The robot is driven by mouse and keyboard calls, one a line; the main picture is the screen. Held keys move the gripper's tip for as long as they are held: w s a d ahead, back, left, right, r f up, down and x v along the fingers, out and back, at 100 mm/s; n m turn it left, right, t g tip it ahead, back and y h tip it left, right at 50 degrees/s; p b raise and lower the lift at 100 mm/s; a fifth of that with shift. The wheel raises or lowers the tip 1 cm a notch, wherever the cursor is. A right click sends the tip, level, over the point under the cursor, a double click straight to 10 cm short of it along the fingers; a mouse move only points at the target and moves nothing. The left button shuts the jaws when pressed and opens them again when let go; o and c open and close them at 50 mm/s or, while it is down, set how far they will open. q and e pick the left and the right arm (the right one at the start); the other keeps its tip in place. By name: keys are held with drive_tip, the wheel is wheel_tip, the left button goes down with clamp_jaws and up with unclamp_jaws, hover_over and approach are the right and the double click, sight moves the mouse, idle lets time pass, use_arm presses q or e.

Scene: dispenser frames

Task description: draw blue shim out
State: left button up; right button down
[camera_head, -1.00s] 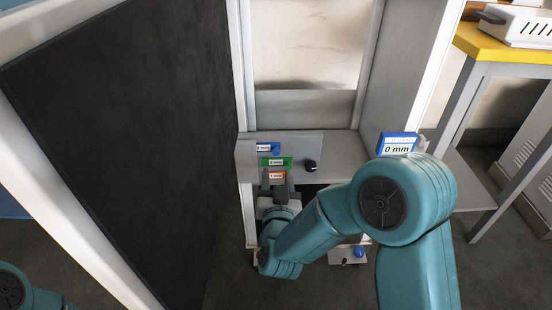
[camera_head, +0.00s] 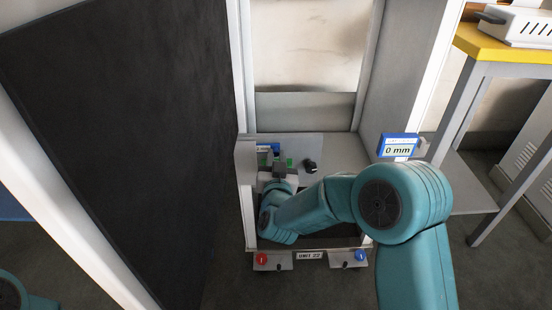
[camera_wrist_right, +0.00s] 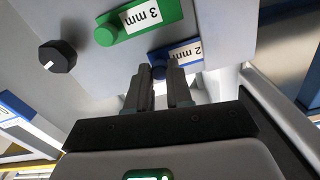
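The blue shim (camera_wrist_right: 185,53), labelled 2 mm, sits in the dispenser's front panel; in the head view its end (camera_head: 263,147) shows past my gripper. Its round blue knob (camera_wrist_right: 159,72) is at the fingertips of my right gripper (camera_wrist_right: 160,76). The two fingers stand apart, one on each side of the knob; whether they press on it I cannot tell. In the head view the right gripper (camera_head: 278,155) reaches into the dispenser and hides part of the shims. My left gripper is out of view.
A green shim (camera_wrist_right: 140,20), labelled 3 mm, sits beside the blue one. A black knob (camera_wrist_right: 57,56) is on the same panel. A blue 0 mm display (camera_head: 398,147) is at the right. A dark panel (camera_head: 130,130) stands close on the left. A red button (camera_head: 262,258) is low in front.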

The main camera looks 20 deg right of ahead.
drive_tip(key=d, duration=0.2)
drive_tip(key=s+d+b, duration=0.1)
drive_tip(key=d, duration=0.1)
drive_tip(key=c, duration=1)
unclamp_jaws()
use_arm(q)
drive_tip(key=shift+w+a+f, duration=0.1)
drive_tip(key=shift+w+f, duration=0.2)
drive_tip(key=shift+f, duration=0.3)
use_arm(e)
drive_tip(key=shift+a, duration=0.1)
use_arm(q)
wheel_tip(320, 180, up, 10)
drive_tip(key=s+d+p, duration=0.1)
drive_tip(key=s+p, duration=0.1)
drive_tip(key=p, duration=0.8)
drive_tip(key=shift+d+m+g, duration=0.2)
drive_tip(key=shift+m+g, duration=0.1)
use_arm(e)
drive_tip(key=v, duration=1.6)
drive_tip(key=shift+s, duration=0.2)
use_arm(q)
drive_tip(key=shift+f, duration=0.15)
use_arm(e)
drive_tip(key=shift+a, duration=0.1)
